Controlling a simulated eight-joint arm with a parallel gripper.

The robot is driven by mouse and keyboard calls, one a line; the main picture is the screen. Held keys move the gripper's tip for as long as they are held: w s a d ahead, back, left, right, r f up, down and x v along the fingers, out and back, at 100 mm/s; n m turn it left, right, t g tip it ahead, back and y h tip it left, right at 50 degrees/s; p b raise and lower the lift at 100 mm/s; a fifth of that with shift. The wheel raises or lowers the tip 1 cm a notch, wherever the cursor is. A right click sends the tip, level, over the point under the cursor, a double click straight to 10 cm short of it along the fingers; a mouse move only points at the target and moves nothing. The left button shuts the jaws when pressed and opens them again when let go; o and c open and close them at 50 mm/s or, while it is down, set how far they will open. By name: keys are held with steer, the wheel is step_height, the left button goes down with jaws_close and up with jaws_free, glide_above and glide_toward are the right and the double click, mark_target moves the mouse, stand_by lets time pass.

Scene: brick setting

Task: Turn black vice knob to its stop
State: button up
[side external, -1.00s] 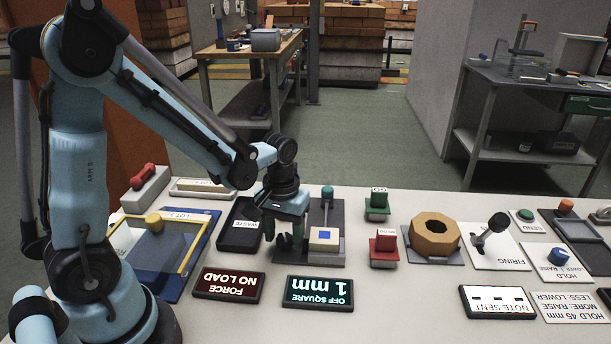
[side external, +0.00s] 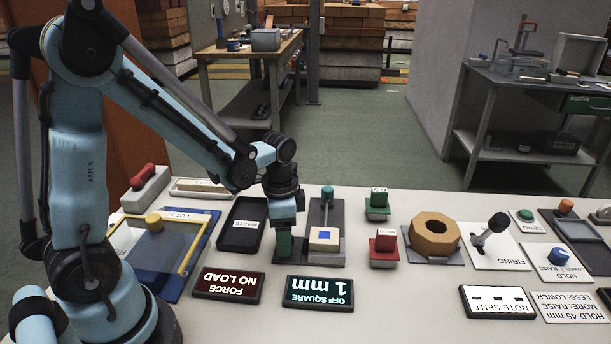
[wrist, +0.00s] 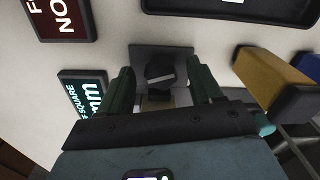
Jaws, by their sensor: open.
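The black vice knob (wrist: 163,78) shows in the wrist view, round with a pale line across it, at the front of a dark grey plate (wrist: 150,54). My gripper (wrist: 161,72) is open, with one green finger on each side of the knob and visible gaps between. In the side view my gripper (side external: 285,244) points down at the left of the vice and hides the knob. The vice holds a cream block (side external: 324,238) with a blue square on its grey base (side external: 332,259).
A black waste tray (side external: 240,238) lies close on the left. Two displays stand in front, reading "NO LOAD" (side external: 228,286) and "OFF SQUARE 1 mm" (side external: 320,292). A lever with a blue top (side external: 327,192) rises behind the block. Red (side external: 384,246) and green (side external: 377,205) stands are to the right.

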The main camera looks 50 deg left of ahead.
steer(key=shift+m, duration=0.6)
step_height(320, 180, up, 12)
steer(key=s+d+n+t, duration=0.3)
steer(key=s+n+t, duration=0.1)
steer(key=n+t, duration=0.35)
steer(key=w+a+r+n+g, duration=0.45)
steer(key=w+a, duration=0.25)
steer(key=w, duration=0.3)
steer(key=w+a+f+n, duration=0.1)
steer(key=w+a, duration=0.1)
steer(key=a, duration=0.1)
steer(key=w+a+f+n+g, duration=0.1)
steer(key=w+a, duration=0.1)
steer(key=a, duration=0.1)
steer(key=w+a+n+g, duration=0.1)
steer(key=w+a, duration=0.1)
steer(key=a, duration=0.1)
steer(key=shift+w+a+f+n, duration=0.1)
steer(key=shift+w+f+n, duration=0.15)
steer(key=shift+f+n, duration=0.15)
steer(key=shift+w+a+f+n+g, duration=0.2)
steer(key=shift+a+f+g, duration=0.1)
steer(key=shift+a, duration=0.15)
steer(key=shift+w+a+f+n+g, duration=0.1)
steer(key=shift+a+f+n+g, duration=0.15)
steer(key=shift+a, duration=0.2)
